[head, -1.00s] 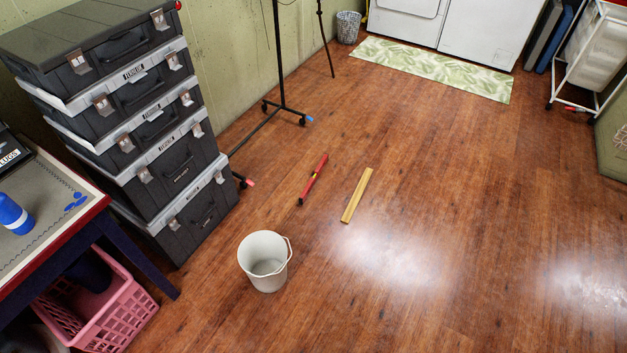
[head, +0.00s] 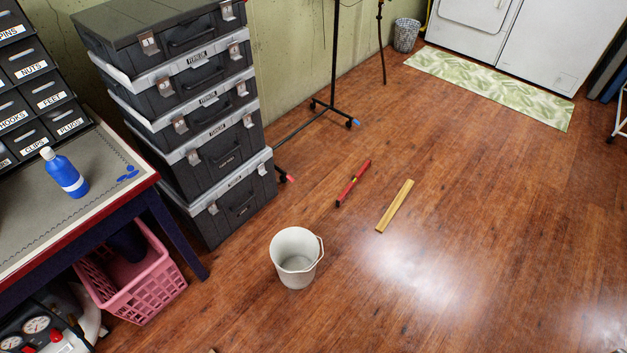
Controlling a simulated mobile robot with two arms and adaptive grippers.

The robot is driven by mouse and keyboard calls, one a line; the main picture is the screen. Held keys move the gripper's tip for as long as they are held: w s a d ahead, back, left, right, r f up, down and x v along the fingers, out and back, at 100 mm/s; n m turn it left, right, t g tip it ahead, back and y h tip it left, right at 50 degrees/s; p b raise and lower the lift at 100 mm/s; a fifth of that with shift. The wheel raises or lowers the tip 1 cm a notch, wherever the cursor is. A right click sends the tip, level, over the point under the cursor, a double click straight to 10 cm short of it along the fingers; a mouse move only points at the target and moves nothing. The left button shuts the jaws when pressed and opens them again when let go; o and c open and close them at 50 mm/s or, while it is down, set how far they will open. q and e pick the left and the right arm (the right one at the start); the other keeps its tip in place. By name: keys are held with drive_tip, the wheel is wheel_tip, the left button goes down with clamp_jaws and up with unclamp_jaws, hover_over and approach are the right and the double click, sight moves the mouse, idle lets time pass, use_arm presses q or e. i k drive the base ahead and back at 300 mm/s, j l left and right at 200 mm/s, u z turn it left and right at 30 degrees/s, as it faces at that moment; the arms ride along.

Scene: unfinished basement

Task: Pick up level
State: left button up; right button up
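A red level (head: 353,184) with a yellowish mark near its middle lies on the brown wood floor in the head view, right of the stacked cases. A flat yellow wooden strip (head: 395,206) lies on the floor just to its right, apart from it. Neither of my grippers shows in this view.
A white bucket (head: 297,258) stands on the floor in front of the level. A stack of black cases (head: 236,208), a wheeled rack (head: 333,110) and a workbench (head: 70,238) line the left side. A pink basket (head: 140,286) sits under the bench. Floor to the right is clear.

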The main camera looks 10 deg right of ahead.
sight(342, 197)
drive_tip(key=i+l+u, duration=0.15)
drive_tip(key=u, duration=0.2)
drive_tip(key=i+l+u, duration=0.15)
drive_tip(key=l+u, duration=0.55)
drive_tip(key=i+l+u, duration=0.1)
drive_tip(key=l+u, duration=0.25)
